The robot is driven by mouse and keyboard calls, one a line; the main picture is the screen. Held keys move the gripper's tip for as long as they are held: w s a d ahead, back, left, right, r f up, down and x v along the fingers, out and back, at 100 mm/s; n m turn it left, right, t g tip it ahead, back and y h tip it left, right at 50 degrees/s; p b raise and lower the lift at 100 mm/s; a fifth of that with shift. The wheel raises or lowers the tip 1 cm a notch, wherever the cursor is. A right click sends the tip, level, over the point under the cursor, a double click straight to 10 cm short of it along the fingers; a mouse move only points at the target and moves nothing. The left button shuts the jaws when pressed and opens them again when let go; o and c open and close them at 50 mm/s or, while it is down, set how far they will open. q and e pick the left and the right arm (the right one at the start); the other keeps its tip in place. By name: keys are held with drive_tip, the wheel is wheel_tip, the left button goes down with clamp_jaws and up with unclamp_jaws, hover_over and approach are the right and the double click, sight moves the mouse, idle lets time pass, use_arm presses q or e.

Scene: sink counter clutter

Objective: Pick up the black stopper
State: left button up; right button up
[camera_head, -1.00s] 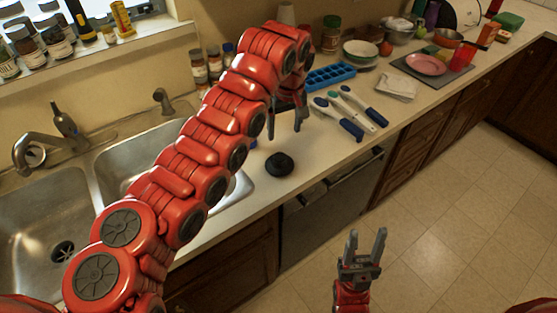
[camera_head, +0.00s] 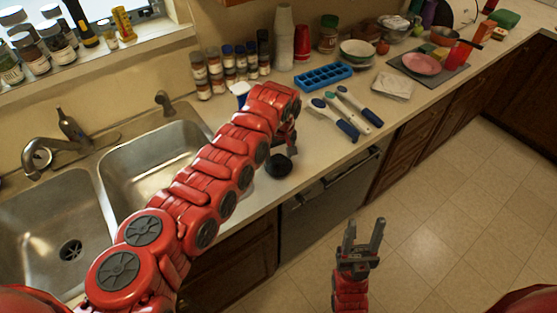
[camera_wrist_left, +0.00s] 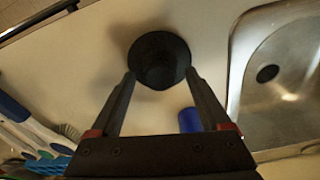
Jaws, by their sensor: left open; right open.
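The black stopper (camera_head: 278,166) lies on the counter just right of the sink, partly hidden behind my left gripper (camera_head: 284,148) in the head view. In the left wrist view the round black stopper (camera_wrist_left: 159,60) lies beyond and between the fingertips of my left gripper (camera_wrist_left: 160,78), which is open. I cannot tell how high the fingers are above the counter. My right gripper (camera_head: 363,232) is open and empty, over the floor in front of the cabinets.
The double sink (camera_head: 150,160) is to the left. Brushes with blue handles (camera_head: 345,112) and a blue ice tray (camera_head: 323,76) lie to the right. Spice jars (camera_head: 230,68) and stacked cups (camera_head: 284,35) stand at the back.

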use_arm(q)
drive_tip(key=shift+f, duration=0.75)
clamp_jaws()
